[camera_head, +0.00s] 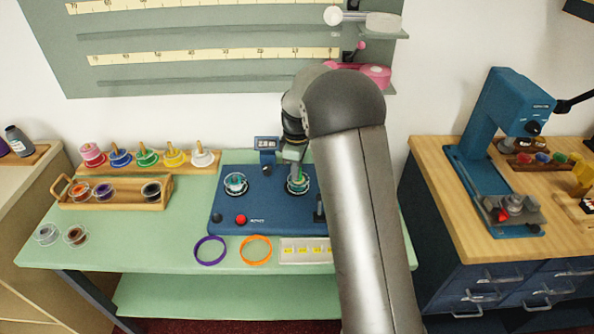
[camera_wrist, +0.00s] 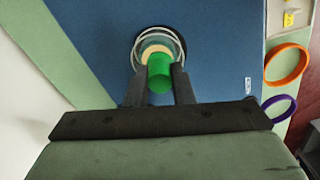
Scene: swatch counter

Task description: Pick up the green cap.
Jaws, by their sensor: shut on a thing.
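My gripper (camera_head: 296,168) is over the right round dish (camera_head: 298,187) on the blue machine (camera_head: 265,209). In the wrist view, its two dark fingers are shut on a green, cylinder-shaped piece, which I take to be the green cap (camera_wrist: 160,73). Right behind it is a clear-rimmed round dish with a pale disc inside; I cannot tell whether the cap touches it. In the head view, my gripper and arm mostly hide the held piece.
A second round dish (camera_head: 235,183) sits left on the machine. A purple ring (camera_head: 210,251) and an orange ring (camera_head: 256,249) lie in front. A wooden tray (camera_head: 115,203) and a rack of coloured knobbed pots (camera_head: 146,158) stand left. A blue press (camera_head: 490,130) stands right.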

